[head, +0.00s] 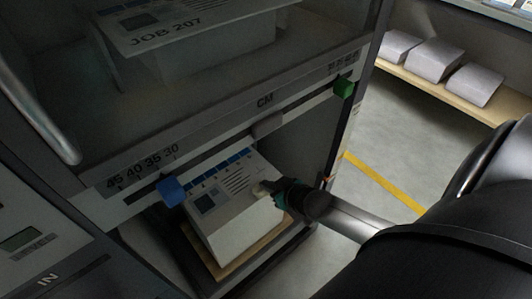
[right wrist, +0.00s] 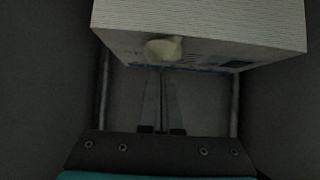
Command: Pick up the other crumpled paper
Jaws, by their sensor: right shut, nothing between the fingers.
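A small crumpled paper (head: 261,190), pale and lumpy, rests at the right edge of a stack of printed sheets (head: 225,222) in the lower bay of the machine. In the right wrist view the crumpled paper (right wrist: 163,48) shows as a cream lump against the stack (right wrist: 215,22), just beyond my fingertips. My right gripper (head: 273,188) reaches into the bay from the right, with its tip at the paper. In the right wrist view its fingers (right wrist: 160,72) are together, with nothing between them. Whether they touch the paper I cannot tell. My left gripper is not in view.
The stack sits on a wooden board (head: 262,245). A scale rail with a blue slider (head: 171,191) and a green block (head: 343,88) runs above the bay. The machine's side wall stands close to my right gripper. Several paper stacks (head: 434,60) lie on a shelf behind.

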